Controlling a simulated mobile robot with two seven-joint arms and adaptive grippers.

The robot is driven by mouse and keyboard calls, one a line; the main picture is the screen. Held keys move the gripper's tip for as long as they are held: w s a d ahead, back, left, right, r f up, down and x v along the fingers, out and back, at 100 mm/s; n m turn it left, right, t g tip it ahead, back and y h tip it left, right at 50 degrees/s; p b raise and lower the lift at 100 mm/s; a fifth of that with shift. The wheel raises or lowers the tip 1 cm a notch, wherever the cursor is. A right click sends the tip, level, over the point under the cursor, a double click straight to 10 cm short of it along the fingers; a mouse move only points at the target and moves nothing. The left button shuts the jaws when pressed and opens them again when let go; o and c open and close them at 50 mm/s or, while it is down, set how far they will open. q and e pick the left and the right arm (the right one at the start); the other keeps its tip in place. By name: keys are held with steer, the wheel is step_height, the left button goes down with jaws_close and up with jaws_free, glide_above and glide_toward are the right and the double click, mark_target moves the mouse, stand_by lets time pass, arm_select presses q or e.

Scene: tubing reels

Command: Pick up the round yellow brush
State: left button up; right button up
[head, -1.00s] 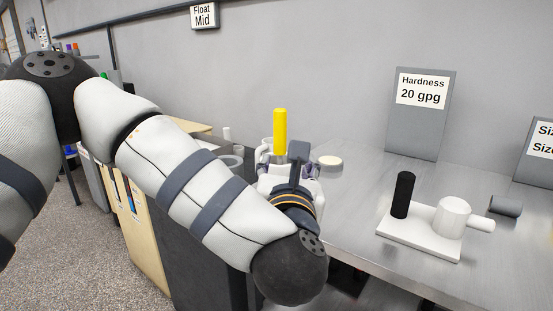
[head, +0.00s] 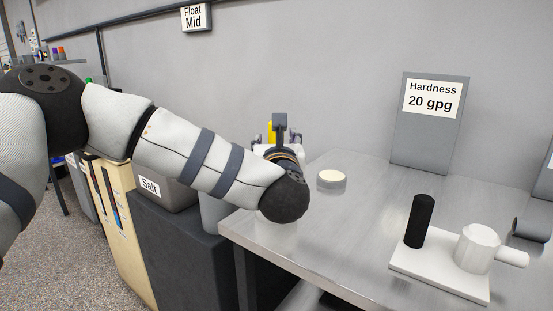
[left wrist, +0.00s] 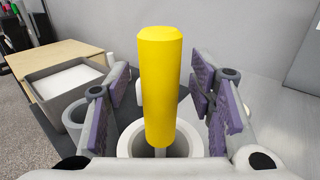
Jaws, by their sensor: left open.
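The yellow brush shows as a thick round yellow handle (left wrist: 160,85), upright in the left wrist view. Its lower end stands in or over a round white-rimmed holder (left wrist: 130,142); any bristles are hidden. My left gripper (left wrist: 160,100) is open, with purple-padded fingers on both sides of the handle and visible gaps between. In the head view, only a bit of the yellow handle (head: 270,134) shows behind my left wrist, which hides most of the gripper (head: 283,138). My right gripper is not in view.
The metal table (head: 300,215) holds a pale-topped round disc (head: 331,181), a white base (head: 440,267) with a black post (head: 419,221), and a hardness sign (head: 430,125). A salt bin (head: 165,192) stands left. A wall is behind.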

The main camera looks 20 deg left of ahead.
arm_select(q)
jaws_close()
step_height(320, 180, up, 10)
steer(key=shift+r, duration=0.1)
stand_by(0.5)
